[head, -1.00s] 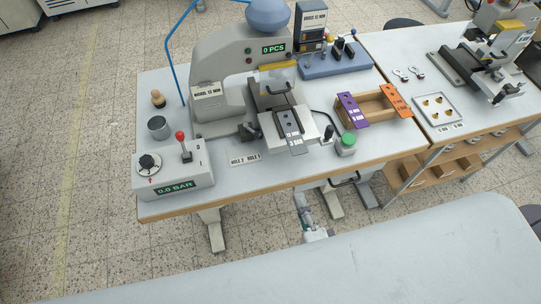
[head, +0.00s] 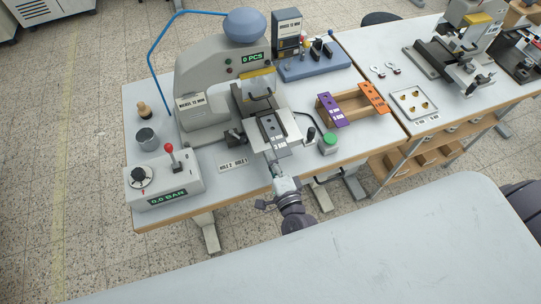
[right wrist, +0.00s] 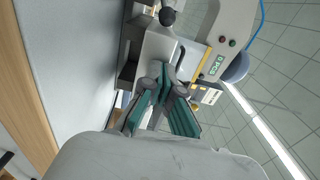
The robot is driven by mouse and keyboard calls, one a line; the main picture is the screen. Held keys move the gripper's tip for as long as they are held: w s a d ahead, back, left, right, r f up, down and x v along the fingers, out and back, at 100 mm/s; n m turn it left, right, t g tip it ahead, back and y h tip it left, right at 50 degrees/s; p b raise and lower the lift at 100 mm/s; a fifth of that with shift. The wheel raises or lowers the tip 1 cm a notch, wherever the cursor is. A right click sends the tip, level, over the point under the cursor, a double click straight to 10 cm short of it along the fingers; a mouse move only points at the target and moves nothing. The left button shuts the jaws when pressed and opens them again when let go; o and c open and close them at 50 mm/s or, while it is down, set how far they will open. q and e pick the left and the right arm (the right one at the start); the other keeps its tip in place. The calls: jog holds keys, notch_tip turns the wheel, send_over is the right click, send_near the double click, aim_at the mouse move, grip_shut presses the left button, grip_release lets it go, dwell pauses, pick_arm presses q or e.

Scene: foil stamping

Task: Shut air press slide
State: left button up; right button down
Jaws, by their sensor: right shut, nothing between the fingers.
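The air press (head: 200,72) stands on the near table with a "0 PCS" display. Its slide (head: 291,131) sticks out at the front, towards me. A dark grey piece (head: 270,128) with holes lies on the slide. My right gripper (head: 275,165) is shut and empty, just in front of the slide's front edge; I cannot tell whether it touches. In the right wrist view its teal-padded fingers (right wrist: 165,82) point at the light slide plate (right wrist: 157,46) and hide part of it. My left gripper is out of view.
A control box (head: 168,182) reading "0.0 BAR" with a red-knobbed lever stands left. A green button (head: 330,140) and a wooden rack (head: 352,104) with purple and orange strips stand right. A grey surface (head: 330,250) fills the foreground.

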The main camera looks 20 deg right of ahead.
aim_at(253, 118)
jog(key=shift+w, duration=0.35)
jog(key=w+b, duration=0.2)
jog(key=w, duration=0.4)
jog(key=w+b, duration=0.1)
jog(key=w, duration=0.5)
jog(key=shift+w+a+f+b, duration=0.15)
jog(key=shift+w+a+b, duration=0.05)
jog(key=shift+b, duration=0.2)
jog(key=shift+w, duration=0.45)
